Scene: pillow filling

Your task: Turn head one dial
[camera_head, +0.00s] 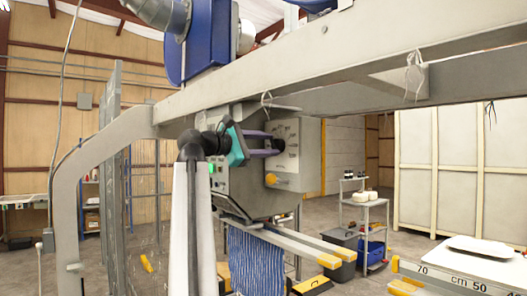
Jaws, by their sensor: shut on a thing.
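A grey control box (308,165) hangs under the beam near the middle of the view. A dark round dial (280,146) sits on its face, with small markings around it. My gripper (273,145), with purple fingers and a teal body, reaches in from the left. Its fingers are shut on the dial, one above and one below. The fingers cover part of the dial, so its pointer setting cannot be read. A yellow-orange knob (284,182) is lower on the same box.
A long grey beam (300,75) crosses just above my arm. A panel with a green light (211,168) is close behind my arm. Blue striped fabric (257,263) hangs below, beside yellow-tipped bars (310,247). A shelf cart (365,215) stands on open floor at right.

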